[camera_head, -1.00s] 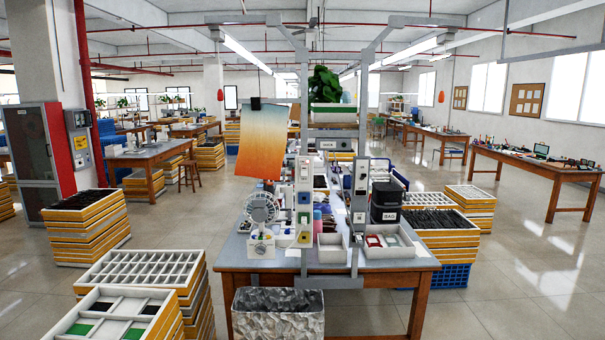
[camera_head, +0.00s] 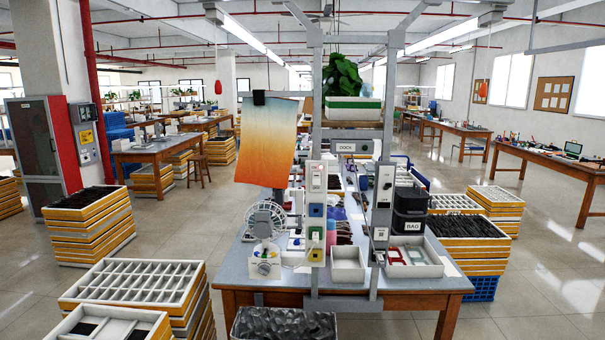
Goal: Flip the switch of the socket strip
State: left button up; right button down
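A tall narrow white strip (camera_head: 316,197), which looks like the socket strip, is fixed upright on the left metal post of the workbench frame. A small red spot shows near its top. Blue, green and yellow parts run down its front. It is too small to tell which part is the switch or how it is set. Neither of my grippers is in view, and nothing of mine touches the strip.
The workbench (camera_head: 337,297) holds a small fan (camera_head: 265,222), an open white bin (camera_head: 347,266) and a black box (camera_head: 410,205). An orange sheet (camera_head: 266,140) hangs left of the strip.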

aim_at(316, 175)
jog(key=i+l+u, duration=0.1)
jog(key=i, duration=0.35)
jog(key=i+l+u, duration=0.15)
jog(key=i, duration=0.3)
jog(key=i+l+u, duration=0.1)
jog(key=i, duration=0.35)
jog(key=l, duration=0.1)
